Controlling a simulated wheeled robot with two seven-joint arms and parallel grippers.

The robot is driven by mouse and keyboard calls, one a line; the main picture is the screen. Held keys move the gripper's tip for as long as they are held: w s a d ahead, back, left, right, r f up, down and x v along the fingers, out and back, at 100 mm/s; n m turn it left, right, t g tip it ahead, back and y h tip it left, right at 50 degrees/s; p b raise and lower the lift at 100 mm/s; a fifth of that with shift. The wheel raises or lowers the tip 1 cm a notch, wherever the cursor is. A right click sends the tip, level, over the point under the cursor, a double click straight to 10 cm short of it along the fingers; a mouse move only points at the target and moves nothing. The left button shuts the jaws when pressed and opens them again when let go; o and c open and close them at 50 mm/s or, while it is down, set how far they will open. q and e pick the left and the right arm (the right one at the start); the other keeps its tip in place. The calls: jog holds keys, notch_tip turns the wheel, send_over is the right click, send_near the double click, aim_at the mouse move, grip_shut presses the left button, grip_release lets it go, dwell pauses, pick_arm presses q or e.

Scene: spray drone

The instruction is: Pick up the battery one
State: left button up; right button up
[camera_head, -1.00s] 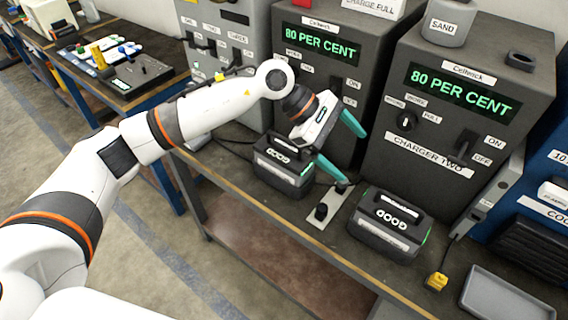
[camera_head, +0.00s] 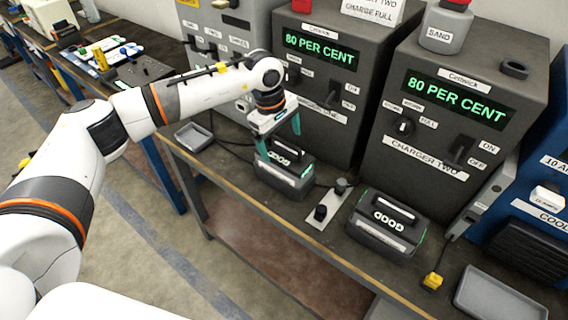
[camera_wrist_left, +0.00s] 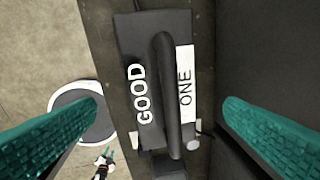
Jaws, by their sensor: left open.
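Battery one (camera_head: 283,178) is a dark box with a top handle, standing on the bench in front of the left charger. In the left wrist view battery one (camera_wrist_left: 146,100) shows the labels GOOD and ONE, its handle running lengthwise between the fingers. My left gripper (camera_head: 279,140) points down right above it, open, with teal fingers. In the left wrist view the left gripper (camera_wrist_left: 155,125) has a finger on each side of the battery, apart from the handle. My right gripper is not in view.
A second GOOD battery (camera_head: 386,222) stands to the right before charger two (camera_head: 450,125). A small plate with black knobs (camera_head: 328,205) lies between the batteries. Grey trays lie at the left (camera_head: 194,136) and right (camera_head: 500,296). A yellow plug (camera_head: 432,281) is near the front edge.

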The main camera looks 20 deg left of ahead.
aim_at(285, 154)
pick_arm(q)
jog(key=f, duration=0.2)
jog(key=f+p, duration=0.1)
jog(key=f, duration=0.1)
jog(key=shift+w+d, duration=0.3)
jog(key=shift+d, duration=0.05)
jog(key=c, duration=1.9)
jog(key=shift+w+r, duration=0.2)
jog(key=shift+r, duration=0.05)
grip_shut()
